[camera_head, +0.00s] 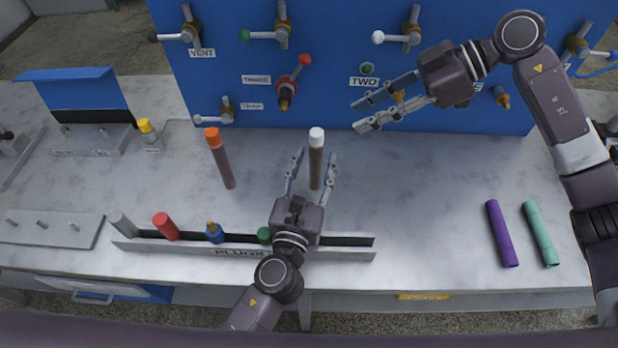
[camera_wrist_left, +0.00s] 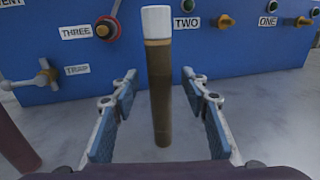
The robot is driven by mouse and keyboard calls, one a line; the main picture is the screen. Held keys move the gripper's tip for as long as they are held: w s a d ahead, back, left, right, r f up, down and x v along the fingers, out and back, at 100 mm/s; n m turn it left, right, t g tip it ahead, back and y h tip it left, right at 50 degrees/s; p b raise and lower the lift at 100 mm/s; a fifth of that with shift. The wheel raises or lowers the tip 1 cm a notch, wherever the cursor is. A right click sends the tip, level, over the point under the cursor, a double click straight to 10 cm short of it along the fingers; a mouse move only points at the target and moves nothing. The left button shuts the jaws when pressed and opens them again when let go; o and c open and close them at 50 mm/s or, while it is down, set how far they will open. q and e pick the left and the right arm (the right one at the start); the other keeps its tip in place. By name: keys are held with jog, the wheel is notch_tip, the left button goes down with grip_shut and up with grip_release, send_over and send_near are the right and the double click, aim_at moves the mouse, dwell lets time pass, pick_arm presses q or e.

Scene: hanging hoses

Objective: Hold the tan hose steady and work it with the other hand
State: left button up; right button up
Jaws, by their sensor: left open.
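The tan hose (camera_head: 316,168) is upright with a white top end, in front of the blue panel; it also shows in the middle of the left wrist view (camera_wrist_left: 160,95). My left gripper (camera_head: 312,170) is open, with one finger on each side of the hose. In the left wrist view, gaps show between the hose and both finger pads (camera_wrist_left: 163,115). My right gripper (camera_head: 360,116) is up and to the right of the hose, in front of the panel. Its fingers are apart and I see nothing held between them.
A brown hose with an orange end (camera_head: 221,165) is left of the tan one. A grey rack (camera_head: 340,250) with several coloured plugs lies in front. Purple (camera_head: 502,234) and teal (camera_head: 541,234) tubes lie at right. The blue panel (camera_head: 335,60) carries valve handles and ports.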

pick_arm(q)
jog(key=shift+x, duration=0.8)
jog(key=shift+c, duration=0.4)
